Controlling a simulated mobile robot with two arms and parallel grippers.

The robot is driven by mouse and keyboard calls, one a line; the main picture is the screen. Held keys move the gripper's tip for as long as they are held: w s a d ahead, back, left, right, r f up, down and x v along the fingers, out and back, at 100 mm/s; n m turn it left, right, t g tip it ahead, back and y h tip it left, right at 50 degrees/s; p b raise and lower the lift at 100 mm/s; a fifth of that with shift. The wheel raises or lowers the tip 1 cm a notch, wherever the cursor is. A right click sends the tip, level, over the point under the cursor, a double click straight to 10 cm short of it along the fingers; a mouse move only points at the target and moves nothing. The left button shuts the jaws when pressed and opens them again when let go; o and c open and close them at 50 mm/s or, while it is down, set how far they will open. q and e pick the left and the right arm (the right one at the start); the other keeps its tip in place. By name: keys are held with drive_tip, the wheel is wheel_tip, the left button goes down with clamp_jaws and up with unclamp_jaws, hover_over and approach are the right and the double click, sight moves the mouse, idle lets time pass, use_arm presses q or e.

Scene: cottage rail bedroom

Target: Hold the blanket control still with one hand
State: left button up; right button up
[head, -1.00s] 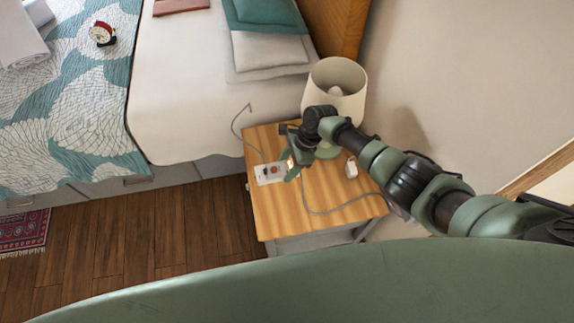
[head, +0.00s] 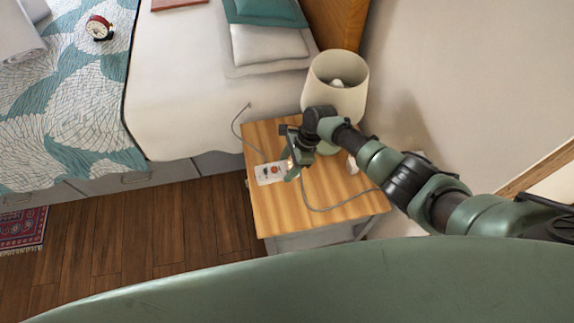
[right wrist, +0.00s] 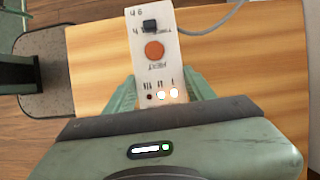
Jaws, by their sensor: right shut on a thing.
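The blanket control (head: 270,173) is a white slab with a dark slider and an orange-red button, near the left edge of the wooden nightstand (head: 310,205). In the right wrist view the control (right wrist: 143,45) runs between the fingers, with its slider, round button and small lights showing. My right gripper (head: 290,172) is at the control's right end, shut on it. In the right wrist view the fingers of my gripper (right wrist: 160,95) lie along both its long sides. My left gripper is not in view.
A cream lamp (head: 338,85) stands at the nightstand's back. A grey cable (head: 325,208) crosses the top, and another runs toward the bed (head: 200,80). A red alarm clock (head: 99,28) sits on the quilt. Wooden floor lies left of the nightstand.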

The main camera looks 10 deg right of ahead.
drive_tip(key=shift+f+b, duration=2.2)
drive_tip(key=shift+f, duration=0.65)
drive_tip(key=shift+r, duration=0.1)
